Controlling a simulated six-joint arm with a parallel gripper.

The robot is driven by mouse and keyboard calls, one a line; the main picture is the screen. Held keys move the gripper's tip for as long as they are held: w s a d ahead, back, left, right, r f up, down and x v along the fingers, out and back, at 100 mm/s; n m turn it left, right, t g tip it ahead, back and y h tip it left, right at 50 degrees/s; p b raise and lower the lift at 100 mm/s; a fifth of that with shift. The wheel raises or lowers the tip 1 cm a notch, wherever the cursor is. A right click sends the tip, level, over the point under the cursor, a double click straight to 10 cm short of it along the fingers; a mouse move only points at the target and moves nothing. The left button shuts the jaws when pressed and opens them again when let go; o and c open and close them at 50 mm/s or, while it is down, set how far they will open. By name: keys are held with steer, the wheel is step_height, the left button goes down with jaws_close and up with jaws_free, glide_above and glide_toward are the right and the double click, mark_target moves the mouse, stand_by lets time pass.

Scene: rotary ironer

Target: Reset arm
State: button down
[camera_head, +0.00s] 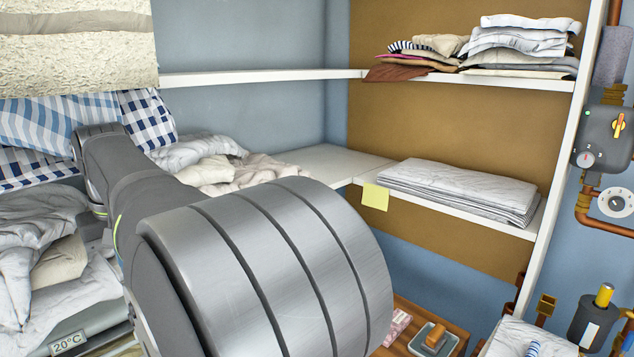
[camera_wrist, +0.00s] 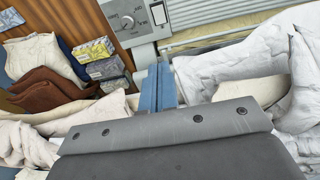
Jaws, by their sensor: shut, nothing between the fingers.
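My gripper (camera_wrist: 159,86) shows in the wrist view as two blue fingers side by side beyond a dark grey housing. The fingers are shut with nothing between them. They appear in front of a grey control panel (camera_wrist: 128,22) with a round dial, and white cloth (camera_wrist: 235,75) lies to their right. I cannot tell whether they touch anything. In the head view my grey arm fills the lower middle and extends back to the left; the gripper itself is hidden there.
The head view shows folded linens (camera_head: 515,45) on an upper shelf and a folded white stack (camera_head: 460,188) on a lower shelf (camera_head: 480,222). Crumpled laundry (camera_head: 235,170) and checked cloth (camera_head: 40,125) crowd the left. A valve box (camera_head: 605,135) with pipes is at right.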

step_height(320, 180, down, 7)
steer(key=shift+w+a, duration=0.3)
steer(key=shift+a, duration=0.05)
stand_by(1.7)
